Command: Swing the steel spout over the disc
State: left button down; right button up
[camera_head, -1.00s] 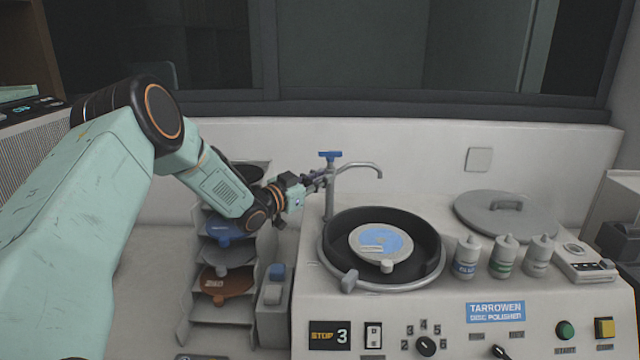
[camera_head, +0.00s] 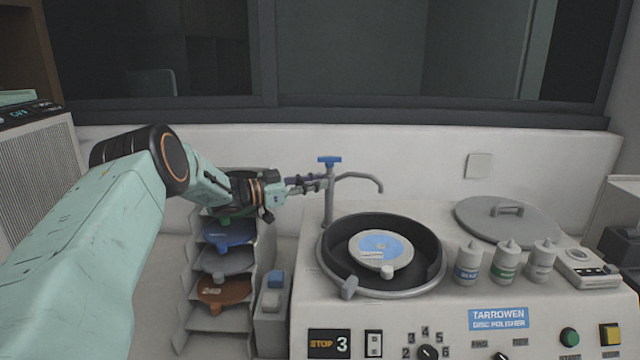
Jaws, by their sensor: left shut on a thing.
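The steel spout (camera_head: 358,176) curves right from the top of an upright post with a blue tap handle (camera_head: 329,160) at the back of the polisher. Its downturned tip appears above and behind the rear rim of the black bowl (camera_head: 335,255), not over the disc. The disc (camera_head: 380,247), grey with a pale blue centre, lies flat in the bowl. My left gripper (camera_head: 316,183) comes in from the left and is shut on the spout beside its post, below the blue handle. Its fingertips are small, and the exact contact is hard to see. My right gripper is out of view.
A rack (camera_head: 205,318) of coloured discs stands below my left forearm. Several white bottles (camera_head: 504,262) stand right of the bowl, with a round grey lid (camera_head: 507,220) behind them. The space above the bowl is clear.

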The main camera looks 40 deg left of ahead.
pick_arm(q)
jog(key=shift+w+r, duration=0.1)
jog(key=shift+r, duration=0.15)
jog(key=c, duration=1.5)
grip_release()
jog(key=shift+d, duration=0.1)
jog(key=shift+o, duration=0.3)
jog(key=shift+d, duration=0.15)
jog(key=shift+w+f, duration=0.1)
